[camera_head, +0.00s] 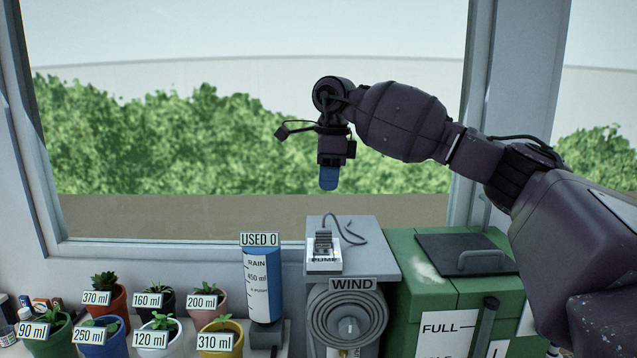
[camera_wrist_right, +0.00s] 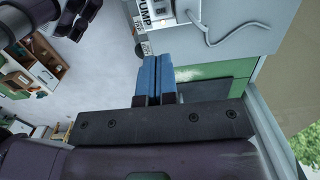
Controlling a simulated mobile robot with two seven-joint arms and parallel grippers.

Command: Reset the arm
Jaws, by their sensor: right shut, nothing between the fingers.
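My right arm comes in from the right in the head view. Its gripper (camera_head: 329,178) points down in front of the window, above the grey box with the pump switch. The blue fingers are shut with nothing between them. In the right wrist view the two blue fingertips (camera_wrist_right: 153,76) lie side by side, closed. The fingers appear apart from the pump switch (camera_head: 323,250) below. My left gripper does not show in the head view.
Several labelled plant pots (camera_head: 163,338) stand at lower left. A blue rain cylinder (camera_head: 262,287), a grey box with a coiled hose (camera_head: 347,315) and a green tank (camera_head: 445,290) with a dark lid stand to their right. A window frame (camera_head: 160,243) lies behind.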

